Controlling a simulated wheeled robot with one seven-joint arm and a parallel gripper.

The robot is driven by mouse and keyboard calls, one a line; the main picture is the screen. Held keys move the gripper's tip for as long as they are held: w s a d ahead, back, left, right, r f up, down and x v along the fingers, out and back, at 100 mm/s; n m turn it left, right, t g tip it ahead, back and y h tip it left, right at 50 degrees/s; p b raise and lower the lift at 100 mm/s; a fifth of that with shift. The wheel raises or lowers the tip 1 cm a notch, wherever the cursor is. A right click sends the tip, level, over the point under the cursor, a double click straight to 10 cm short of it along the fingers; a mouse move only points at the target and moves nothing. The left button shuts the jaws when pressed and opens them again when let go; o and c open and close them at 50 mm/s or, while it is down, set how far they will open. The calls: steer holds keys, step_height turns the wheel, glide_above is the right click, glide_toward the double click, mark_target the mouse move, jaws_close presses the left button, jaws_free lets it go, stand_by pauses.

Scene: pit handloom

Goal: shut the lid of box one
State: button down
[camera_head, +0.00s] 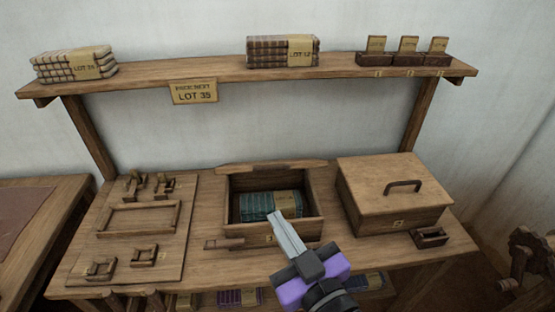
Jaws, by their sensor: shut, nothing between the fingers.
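An open wooden box (318,222) stands in the middle of the bench, with a small tag (270,238) on its front too small to read. Its lid (272,168) appears raised at the back edge, seen nearly edge-on. Dark blue-green folded cloth (262,204) with a label lies inside. A second wooden box (392,185) to the right has its lid down, with a dark handle on top. I cannot tell by number which is box one. My gripper (272,214) is shut and empty, its fingers in front of the open box's front right part; contact cannot be told.
A shelf (225,72) above the bench holds cloth stacks and small card holders. A sign reading LOT 35 (194,92) hangs from it. A board (182,225) with wooden fittings lies at left. A small tray (430,237) sits front right.

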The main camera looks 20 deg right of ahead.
steer(key=w+r+m+h, duration=0.2)
steer(key=w+r, duration=0.2)
steer(key=r, duration=0.1)
steer(key=m+g+h+p, duration=0.2)
steer(key=m+h+p, duration=0.2)
glide_above(282, 166)
steer(key=shift+w, duration=0.25)
steer(key=shift+s+a+f, duration=0.1)
steer(key=shift+s+f, duration=0.2)
steer(key=shift+f, duration=0.3)
steer(key=shift+s+a+f, duration=0.1)
steer(key=shift+s+f, duration=0.2)
steer(key=shift+f, duration=0.3)
steer(key=shift+s+a+f, duration=0.1)
steer(key=shift+s+f, duration=0.2)
steer(key=shift+f, duration=0.3)
steer(key=shift+f+b, duration=0.2)
steer(key=shift+b, duration=0.15)
